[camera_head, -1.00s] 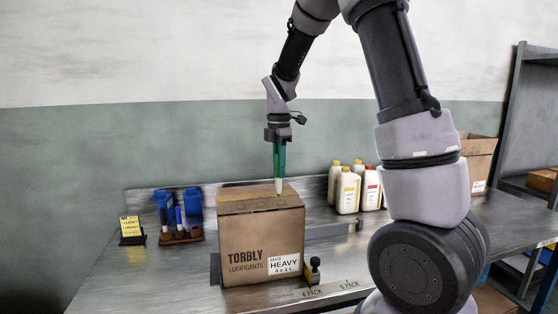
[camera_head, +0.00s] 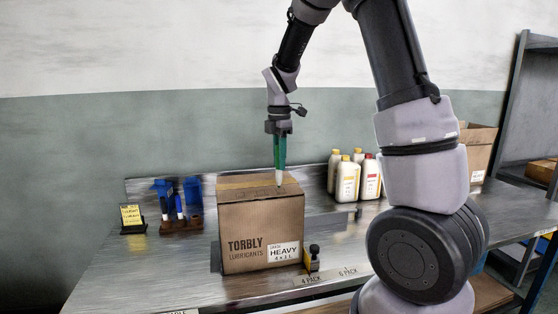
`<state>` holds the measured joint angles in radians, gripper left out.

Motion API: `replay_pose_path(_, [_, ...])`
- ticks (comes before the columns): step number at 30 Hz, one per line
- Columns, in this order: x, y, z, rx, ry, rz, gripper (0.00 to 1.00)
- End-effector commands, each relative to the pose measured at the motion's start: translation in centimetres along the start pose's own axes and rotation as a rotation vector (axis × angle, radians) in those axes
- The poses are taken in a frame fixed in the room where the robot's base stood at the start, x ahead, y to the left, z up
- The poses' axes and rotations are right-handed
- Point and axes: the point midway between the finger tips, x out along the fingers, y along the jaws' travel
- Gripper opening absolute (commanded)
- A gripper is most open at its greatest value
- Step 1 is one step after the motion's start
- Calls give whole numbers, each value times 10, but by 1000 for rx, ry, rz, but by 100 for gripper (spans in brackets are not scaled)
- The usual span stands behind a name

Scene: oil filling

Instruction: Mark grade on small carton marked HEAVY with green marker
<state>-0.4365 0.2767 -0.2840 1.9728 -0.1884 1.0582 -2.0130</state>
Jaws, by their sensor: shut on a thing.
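A small brown carton (camera_head: 240,222) stands closed on the metal bench, printed TORBLY LUBRICANTS. A white label (camera_head: 283,252) on its front reads HEAVY. Tan tape runs across its top. My gripper (camera_head: 279,138) is shut on a green marker (camera_head: 279,155), held upright with its pale tip down over the rear right part of the carton top. The tip appears at or just above the top; I cannot tell if it touches. No clear mark shows on the top from here.
A marker holder (camera_head: 181,226) with blue-topped items and a yellow card on a dark stand (camera_head: 131,218) are left of the carton. Several bottles (camera_head: 348,182) stand behind right. A black-knobbed stop (camera_head: 313,258) is by the carton's right front corner. An open carton (camera_head: 477,150) is far right.

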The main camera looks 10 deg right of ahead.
Motion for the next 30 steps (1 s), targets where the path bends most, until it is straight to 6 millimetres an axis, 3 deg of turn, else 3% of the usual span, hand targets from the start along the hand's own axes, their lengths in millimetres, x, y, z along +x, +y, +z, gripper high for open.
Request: replay_pose_path(30, [9, 0, 0, 0, 0, 0, 0])
